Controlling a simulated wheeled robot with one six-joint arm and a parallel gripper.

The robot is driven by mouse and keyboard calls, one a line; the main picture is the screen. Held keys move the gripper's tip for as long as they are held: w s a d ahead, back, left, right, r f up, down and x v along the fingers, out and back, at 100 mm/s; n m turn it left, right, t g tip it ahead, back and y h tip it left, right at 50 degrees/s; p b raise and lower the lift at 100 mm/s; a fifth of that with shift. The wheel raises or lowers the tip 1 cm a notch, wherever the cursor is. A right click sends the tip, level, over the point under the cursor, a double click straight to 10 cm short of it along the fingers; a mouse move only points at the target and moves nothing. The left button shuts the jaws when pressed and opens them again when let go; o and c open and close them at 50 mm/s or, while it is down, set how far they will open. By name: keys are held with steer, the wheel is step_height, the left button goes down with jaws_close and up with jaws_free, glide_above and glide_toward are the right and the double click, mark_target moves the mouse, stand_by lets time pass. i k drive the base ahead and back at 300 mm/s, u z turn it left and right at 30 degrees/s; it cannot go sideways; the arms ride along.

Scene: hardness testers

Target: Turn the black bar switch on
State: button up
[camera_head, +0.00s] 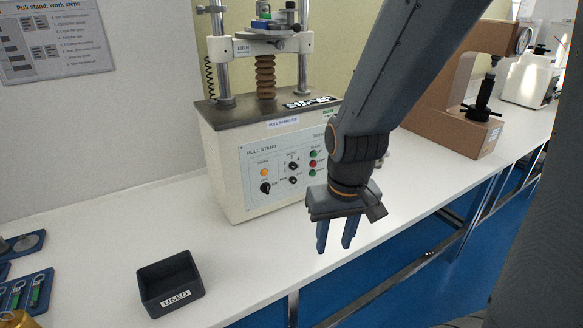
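The pull stand (262,160) is a cream machine with a dark top, standing on the white bench. Its front panel carries a black bar switch (265,188) at the lower left, under an orange lamp (264,172). The bar looks tilted; its exact setting is too small to read. My gripper (335,238) hangs in front of and to the right of the panel, fingers pointing down. Its two fingers are apart with nothing between them. It is clear of the bar switch, which is in full view. My arm and wrist hide the panel's right part.
Two smaller dark knobs (293,172) and a column of green and red buttons (312,163) share the panel. A black bin marked USED (170,284) sits at front left. A brown tester (450,105) stands at right. The bench before the panel is clear.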

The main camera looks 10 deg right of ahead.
mark_target(265, 188)
steer(key=u, duration=1.65)
steer(key=k, duration=0.75)
steer(key=z, duration=1.05)
